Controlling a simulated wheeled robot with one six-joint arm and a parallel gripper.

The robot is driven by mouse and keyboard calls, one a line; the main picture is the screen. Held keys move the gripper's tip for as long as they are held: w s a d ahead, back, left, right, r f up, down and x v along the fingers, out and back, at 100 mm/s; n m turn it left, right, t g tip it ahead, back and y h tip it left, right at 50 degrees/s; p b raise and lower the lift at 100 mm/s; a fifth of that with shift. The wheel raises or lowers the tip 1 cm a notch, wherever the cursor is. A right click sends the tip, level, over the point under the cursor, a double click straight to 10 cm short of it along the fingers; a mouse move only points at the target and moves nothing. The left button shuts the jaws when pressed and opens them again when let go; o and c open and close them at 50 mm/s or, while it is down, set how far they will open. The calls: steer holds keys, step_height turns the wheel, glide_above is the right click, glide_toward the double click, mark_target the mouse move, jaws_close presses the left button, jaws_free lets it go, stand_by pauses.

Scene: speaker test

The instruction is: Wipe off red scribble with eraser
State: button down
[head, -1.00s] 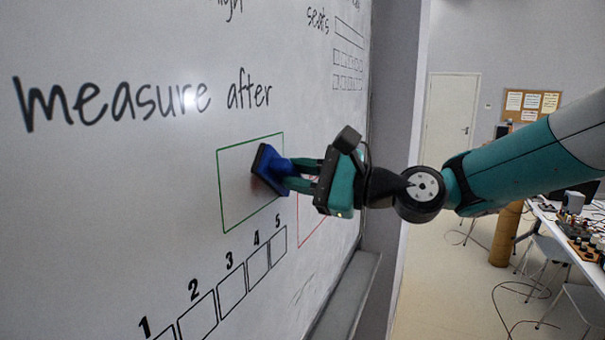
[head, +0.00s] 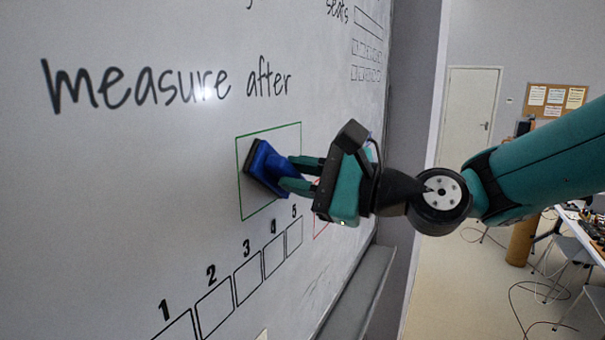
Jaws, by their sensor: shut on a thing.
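My gripper (head: 303,176) is shut on a blue eraser (head: 272,168) with a dark pad. The pad side faces the whiteboard (head: 120,190). The eraser is tilted and lies over the middle and right of a green outlined box (head: 238,180). I cannot tell whether its pad touches the board. Red lines (head: 320,222) show just below my gripper, at the right of the green box, and look like part of a red outline. My gripper hides most of them. No red scribble is clearly visible; the eraser hides part of the green box's inside.
Black lettering "measure after" (head: 170,85) is above the box, and numbered squares (head: 248,277) run below it. A grey ledge (head: 362,290) runs along the board's lower edge. A table (head: 590,235) with chairs stands far right.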

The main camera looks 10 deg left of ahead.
steer(key=b+v, duration=0.2)
steer(key=v, duration=0.3)
steer(key=shift+s, duration=0.1)
steer(key=shift+s+d+r, duration=0.15)
steer(key=shift+s+d, duration=0.05)
steer(key=shift+d, duration=0.25)
steer(key=b+v, duration=0.1)
steer(key=v, duration=0.2)
steer(key=shift+s, duration=0.1)
stand_by(0.6)
